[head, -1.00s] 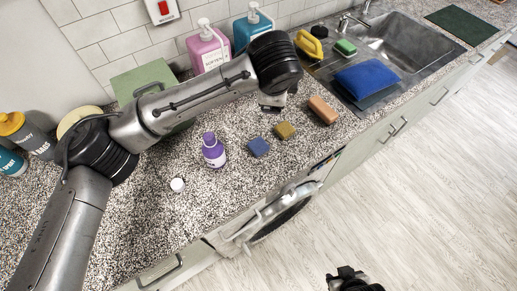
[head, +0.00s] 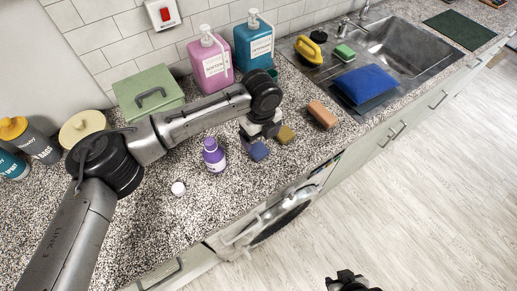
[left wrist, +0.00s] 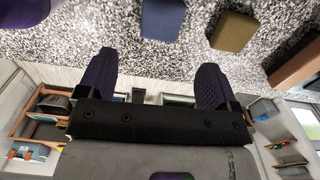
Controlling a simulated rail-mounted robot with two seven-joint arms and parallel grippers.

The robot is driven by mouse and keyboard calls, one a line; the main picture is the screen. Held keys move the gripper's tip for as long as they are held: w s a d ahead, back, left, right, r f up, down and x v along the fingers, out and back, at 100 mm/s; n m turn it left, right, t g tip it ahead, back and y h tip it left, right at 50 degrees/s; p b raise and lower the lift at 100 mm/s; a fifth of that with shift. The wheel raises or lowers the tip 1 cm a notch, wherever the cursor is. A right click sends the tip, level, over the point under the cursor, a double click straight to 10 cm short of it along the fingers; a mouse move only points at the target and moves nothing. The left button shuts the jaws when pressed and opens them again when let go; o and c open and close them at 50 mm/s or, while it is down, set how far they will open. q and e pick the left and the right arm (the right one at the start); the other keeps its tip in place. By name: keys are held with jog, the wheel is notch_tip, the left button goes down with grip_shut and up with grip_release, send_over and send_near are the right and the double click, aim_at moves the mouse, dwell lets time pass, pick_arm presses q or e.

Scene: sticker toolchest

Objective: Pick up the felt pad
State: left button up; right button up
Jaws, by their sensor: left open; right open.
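Two small pads lie on the speckled counter: a blue pad (head: 259,151) and a mustard pad (head: 286,134) to its right. I cannot tell which one is the felt pad. My left gripper (head: 260,135) is above the counter right by the blue pad and partly overlaps it in the head view. In the left wrist view, its two dark fingers (left wrist: 157,62) are apart with nothing between them. The blue pad (left wrist: 163,18) lies beyond the fingertips, and the mustard pad (left wrist: 234,30) lies beyond and right. My right gripper (head: 347,282) is partly cut off at the bottom edge, over the floor.
A purple bottle (head: 214,155) and white cap (head: 178,188) stand left of the pads. An orange block (head: 322,115) lies right, before the sink (head: 405,42). Pink (head: 211,65) and teal (head: 253,47) dispensers and a green box (head: 148,92) stand behind.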

aim_at(260, 151)
pick_arm(q)
jog(key=shift+f, duration=1.35)
notch_tip(260, 151, down, 4)
jog(key=shift+w+f+p, duration=0.1)
jog(key=shift+f+p, duration=0.15)
jog(key=shift+p, duration=0.65)
jog(key=shift+f, duration=0.35)
jog(key=shift+c, duration=0.5)
jog(key=c, duration=0.7)
jog(key=shift+c, duration=1)
